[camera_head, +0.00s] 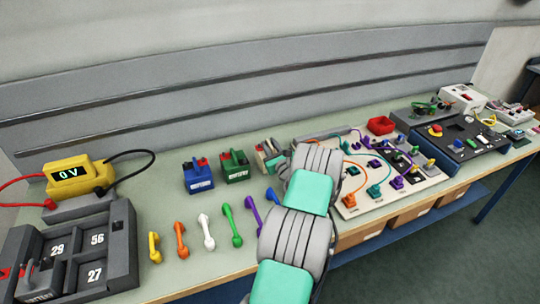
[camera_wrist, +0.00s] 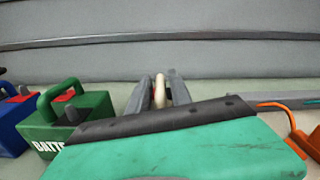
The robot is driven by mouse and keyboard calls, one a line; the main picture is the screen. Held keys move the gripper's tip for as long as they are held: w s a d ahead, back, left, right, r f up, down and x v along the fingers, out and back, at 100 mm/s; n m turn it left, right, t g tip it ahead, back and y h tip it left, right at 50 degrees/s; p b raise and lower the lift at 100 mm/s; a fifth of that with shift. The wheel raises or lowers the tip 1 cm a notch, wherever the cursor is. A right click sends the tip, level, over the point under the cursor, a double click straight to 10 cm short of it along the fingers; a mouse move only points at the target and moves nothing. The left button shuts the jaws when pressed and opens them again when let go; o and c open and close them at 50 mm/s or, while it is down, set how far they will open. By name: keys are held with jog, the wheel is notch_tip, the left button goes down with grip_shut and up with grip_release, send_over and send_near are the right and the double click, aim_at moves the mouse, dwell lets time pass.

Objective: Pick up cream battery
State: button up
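The cream battery (camera_head: 264,156) stands on the bench to the right of the green battery, partly hidden by my arm in the head view. In the wrist view its cream handle (camera_wrist: 160,92) stands upright between the two grey fingers of my gripper (camera_wrist: 160,86). Slim gaps seem to show on both sides of the handle, so the fingers look open around it. My green gripper body hides the lower part of the battery in the wrist view.
The green battery (camera_head: 234,167) and blue battery (camera_head: 198,176) stand to the left. Several coloured handles, including a white one (camera_head: 206,233), lie in front. A yellow meter (camera_head: 78,177) and grey tray (camera_head: 122,248) are far left; a wired board (camera_head: 425,178) is right.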

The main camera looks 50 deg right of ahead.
jog(key=shift+w, duration=0.1)
jog(key=shift+c, duration=0.4)
grip_shut()
jog(key=shift+d, duration=0.1)
dwell(0.8)
jog(key=shift+d+r, duration=0.1)
jog(key=shift+r, duration=0.2)
